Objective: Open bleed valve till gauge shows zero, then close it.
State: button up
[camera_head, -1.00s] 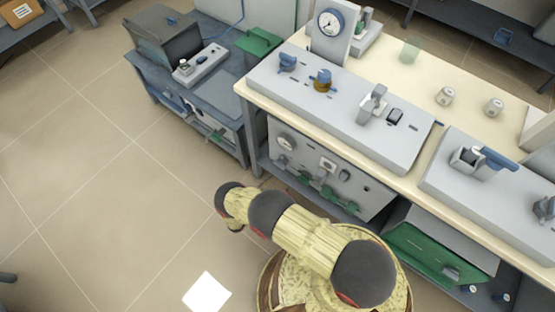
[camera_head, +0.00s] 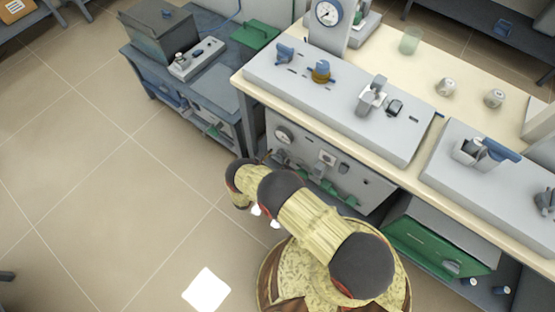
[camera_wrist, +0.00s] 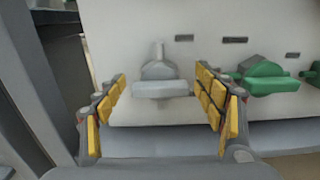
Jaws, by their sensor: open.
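In the wrist view my gripper (camera_wrist: 161,100) is open, its yellow-padded fingers on either side of a light grey valve handle (camera_wrist: 160,88) on a pale panel. The handle's bar lies level; I cannot tell if the fingers touch it. A green valve handle (camera_wrist: 265,78) is just right of the right finger. A larger dial gauge (camera_head: 327,12) stands above the bench.
The bench top (camera_head: 440,70) holds a grey console (camera_head: 340,100) and small jars (camera_head: 446,87). A blue side table (camera_head: 215,75) stands at left. In the wrist view a dark upright (camera_wrist: 60,75) is close on the left. The floor at left is clear.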

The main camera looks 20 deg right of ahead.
jog(key=c, duration=0.3)
jog(key=c, duration=0.8)
jog(key=shift+c, duration=0.4)
jog(key=shift+m, duration=0.3)
jog(key=m, duration=0.3)
jog(key=shift+s+d+m, duration=0.1)
jog(key=shift+m, duration=0.3)
jog(key=m, duration=0.4)
jog(key=shift+f, duration=0.1)
jog(key=m, duration=0.5)
jog(key=shift+s, duration=0.1)
jog(key=shift+d+f+m, duration=0.1)
jog(key=shift+f+m, duration=0.1)
jog(key=shift+m, duration=2)
